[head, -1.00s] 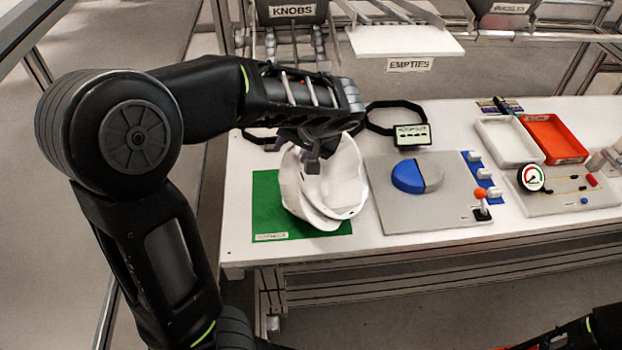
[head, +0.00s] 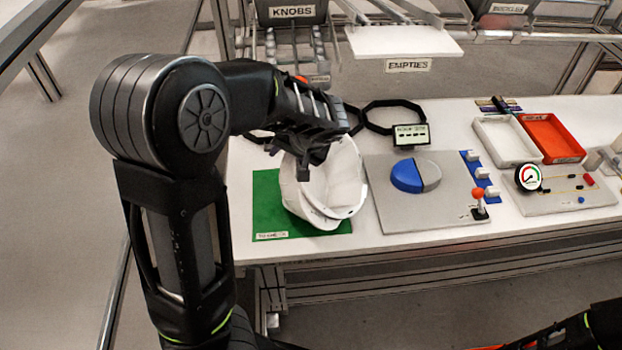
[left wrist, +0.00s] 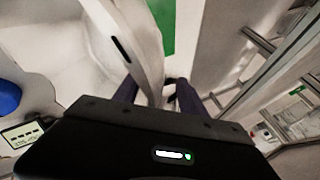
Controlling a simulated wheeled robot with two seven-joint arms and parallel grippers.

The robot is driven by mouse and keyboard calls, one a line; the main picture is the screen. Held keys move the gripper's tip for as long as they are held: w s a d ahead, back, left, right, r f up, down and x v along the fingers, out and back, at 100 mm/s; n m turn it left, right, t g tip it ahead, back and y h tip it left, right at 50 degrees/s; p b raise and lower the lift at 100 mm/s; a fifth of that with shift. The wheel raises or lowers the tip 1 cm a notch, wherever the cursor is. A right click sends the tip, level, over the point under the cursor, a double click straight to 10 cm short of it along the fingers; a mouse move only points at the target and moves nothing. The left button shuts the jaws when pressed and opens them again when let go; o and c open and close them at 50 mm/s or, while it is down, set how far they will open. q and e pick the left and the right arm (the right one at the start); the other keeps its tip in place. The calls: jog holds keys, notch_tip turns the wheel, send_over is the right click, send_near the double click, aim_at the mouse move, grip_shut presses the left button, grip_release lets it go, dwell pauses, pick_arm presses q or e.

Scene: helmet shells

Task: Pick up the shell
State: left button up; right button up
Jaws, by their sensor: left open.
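The white helmet shell (head: 345,180) lies on the green mat (head: 268,210) at the left of the white table. It looks like nested or folded curved white walls. My left gripper (head: 290,162) is over the shell's upper left part, fingers pointing down, and it hides some of the rim. In the left wrist view the two dark fingers (left wrist: 158,94) are apart, and the shell's curved edge (left wrist: 135,40) with a dark slot runs down between them. I cannot tell whether either finger touches it. My right gripper is out of sight; only part of my right arm shows at the lower right.
A grey board with a blue-and-grey disc (head: 408,177) stands right of the mat. A small display (head: 410,136) and a black octagonal ring (head: 390,115) are behind. White (head: 505,142) and orange (head: 552,138) trays sit farther right. A shelf labelled EMPTIES (head: 405,42) overhangs the back.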

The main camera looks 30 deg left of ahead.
pick_arm(q)
jog(key=shift+c, duration=0.4)
grip_shut()
dwell(1.2)
